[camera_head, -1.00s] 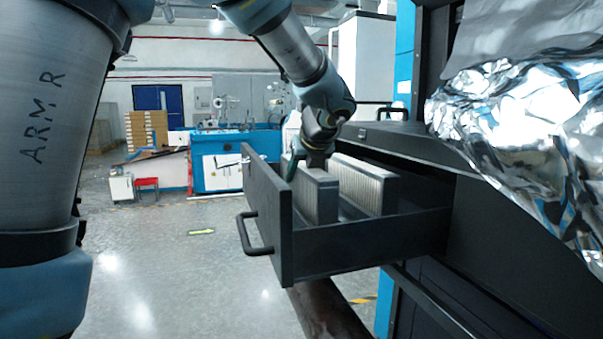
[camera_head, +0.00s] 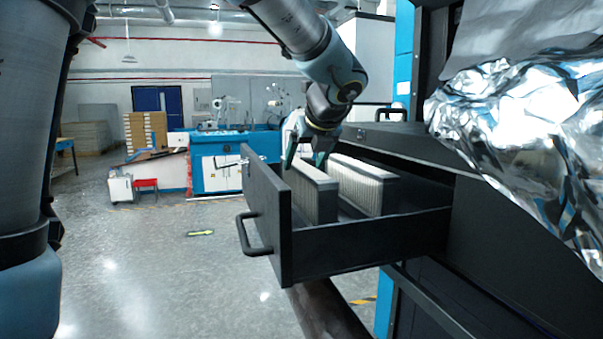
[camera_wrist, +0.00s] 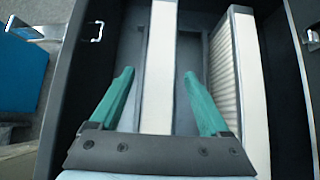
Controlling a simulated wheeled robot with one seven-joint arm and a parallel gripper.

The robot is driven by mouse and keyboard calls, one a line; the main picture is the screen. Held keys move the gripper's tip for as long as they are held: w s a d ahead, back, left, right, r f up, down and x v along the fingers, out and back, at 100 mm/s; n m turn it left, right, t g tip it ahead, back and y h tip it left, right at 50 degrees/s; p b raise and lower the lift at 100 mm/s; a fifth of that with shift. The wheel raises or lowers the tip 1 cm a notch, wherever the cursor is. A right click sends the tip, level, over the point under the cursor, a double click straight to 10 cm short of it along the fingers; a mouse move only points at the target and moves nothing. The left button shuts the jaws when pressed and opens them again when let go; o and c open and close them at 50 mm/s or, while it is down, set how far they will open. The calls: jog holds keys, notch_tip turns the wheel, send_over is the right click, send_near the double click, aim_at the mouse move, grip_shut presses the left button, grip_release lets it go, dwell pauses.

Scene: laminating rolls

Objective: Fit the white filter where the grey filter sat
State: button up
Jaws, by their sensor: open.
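Two pale pleated filters stand upright in the open black drawer (camera_head: 370,242). The left filter (camera_head: 315,192) is nearest the drawer front. Its pleated face looks slightly greyer in the head view. The right filter (camera_head: 362,184) looks creamier and stands deeper in. My gripper (camera_head: 304,166) is open just above the left filter. In the wrist view its green fingers (camera_wrist: 158,73) are spread on either side of that filter's whitish top (camera_wrist: 159,60), with gaps on both sides. The right filter (camera_wrist: 250,85) lies outside the right finger. I cannot tell surely which filter counts as grey.
The drawer front with its handle (camera_head: 250,237) juts out to the left. A crumpled silver foil roll (camera_head: 525,125) hangs close on the right, beside the black machine housing (camera_head: 410,150). Open floor (camera_head: 160,265) lies to the left.

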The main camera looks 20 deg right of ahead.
jog(key=v, duration=0.7)
jog(key=shift+s+a+r+b, duration=0.1)
jog(key=shift+b, duration=0.2)
